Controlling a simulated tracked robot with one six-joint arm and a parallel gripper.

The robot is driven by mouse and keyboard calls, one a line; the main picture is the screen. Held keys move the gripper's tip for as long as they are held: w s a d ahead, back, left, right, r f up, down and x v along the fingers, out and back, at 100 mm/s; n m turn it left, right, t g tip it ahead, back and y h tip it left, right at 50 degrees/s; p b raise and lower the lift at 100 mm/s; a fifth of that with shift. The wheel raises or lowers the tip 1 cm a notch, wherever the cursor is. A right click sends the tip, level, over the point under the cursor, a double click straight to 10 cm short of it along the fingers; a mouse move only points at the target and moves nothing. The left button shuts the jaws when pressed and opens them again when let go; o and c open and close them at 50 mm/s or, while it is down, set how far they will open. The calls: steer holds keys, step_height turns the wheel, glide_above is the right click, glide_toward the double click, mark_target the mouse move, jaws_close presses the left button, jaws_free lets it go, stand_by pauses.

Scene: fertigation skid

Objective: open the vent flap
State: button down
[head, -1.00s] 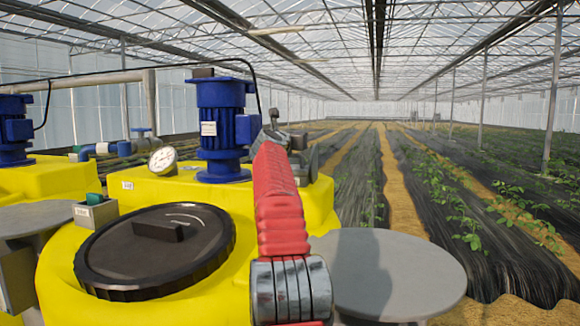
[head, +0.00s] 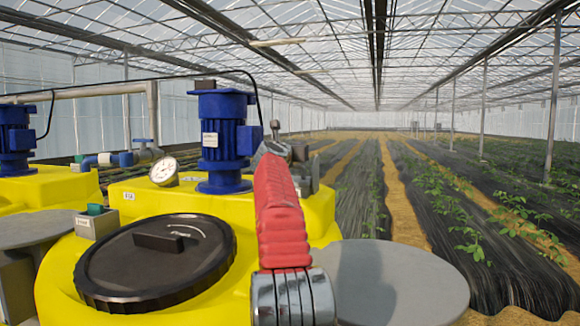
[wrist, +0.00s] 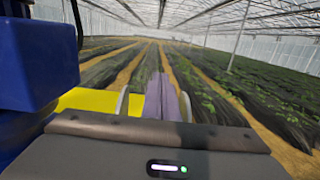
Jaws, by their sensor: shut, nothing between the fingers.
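I cannot pick out the vent flap with certainty. A small dark grey part (head: 304,178) shows just right of my red arm at the far edge of the yellow tank (head: 330,205), half hidden by the arm.
A blue motor (head: 221,140) stands on the tank left of my arm; a blue body (wrist: 38,55) is close at left in the wrist view. A dial gauge (head: 164,170) and a black round lid (head: 110,265) with a handle are also on the tank. Planted rows lie open at right.

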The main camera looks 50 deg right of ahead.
steer(key=f+v, duration=0.1)
steer(key=v, duration=0.8)
steer(key=shift+a+f, duration=0.25)
steer(key=shift+a, duration=0.1)
stand_by(0.8)
